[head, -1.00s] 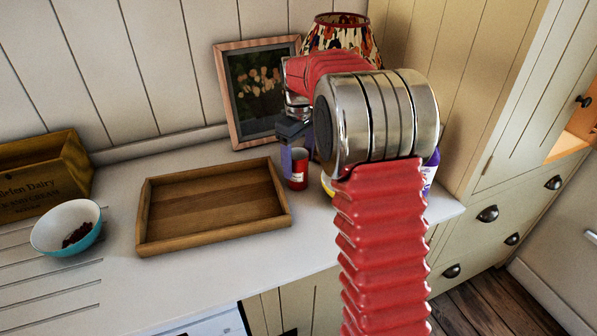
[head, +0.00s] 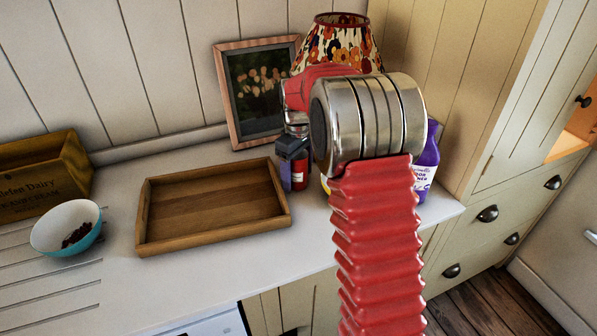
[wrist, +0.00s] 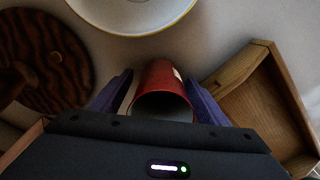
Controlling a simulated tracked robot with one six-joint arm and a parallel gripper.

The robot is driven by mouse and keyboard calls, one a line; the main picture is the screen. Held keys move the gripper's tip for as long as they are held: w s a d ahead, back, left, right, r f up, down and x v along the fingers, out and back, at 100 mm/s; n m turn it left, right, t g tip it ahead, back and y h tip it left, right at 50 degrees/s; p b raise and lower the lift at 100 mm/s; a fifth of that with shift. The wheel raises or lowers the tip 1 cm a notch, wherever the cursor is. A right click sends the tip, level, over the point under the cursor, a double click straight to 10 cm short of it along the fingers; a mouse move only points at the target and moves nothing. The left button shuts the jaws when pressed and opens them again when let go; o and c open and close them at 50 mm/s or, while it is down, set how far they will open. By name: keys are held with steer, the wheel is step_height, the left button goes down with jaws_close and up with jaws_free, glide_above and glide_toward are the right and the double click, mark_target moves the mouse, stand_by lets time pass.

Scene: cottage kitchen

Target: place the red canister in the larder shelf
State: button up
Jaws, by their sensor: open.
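The red canister (head: 300,174) stands on the worktop just right of the wooden tray, partly hidden by my gripper and arm. In the wrist view the red canister (wrist: 158,80) lies between my two purple fingers, with a gap showing at its left side. My gripper (head: 291,186) is open and low around the canister; its fingers also show in the wrist view (wrist: 159,78). An orange-lit opening (head: 574,136) in the tall cream cupboard at the right may be the larder; its shelf cannot be made out.
An empty wooden tray (head: 160,243) lies left of the canister. A purple bottle (head: 428,160), a floral lamp (head: 338,42) and a leaning picture (head: 228,85) stand nearby. A bowl (head: 45,236) and a wooden crate (head: 40,200) are at left.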

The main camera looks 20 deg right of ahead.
steer(key=shift+c, duration=0.4)
steer(key=c, duration=1.3)
steer(key=shift+o, duration=0.2)
steer(key=shift+r, duration=0.1)
step_height(320, 180, up, 18)
stand_by(0.4)
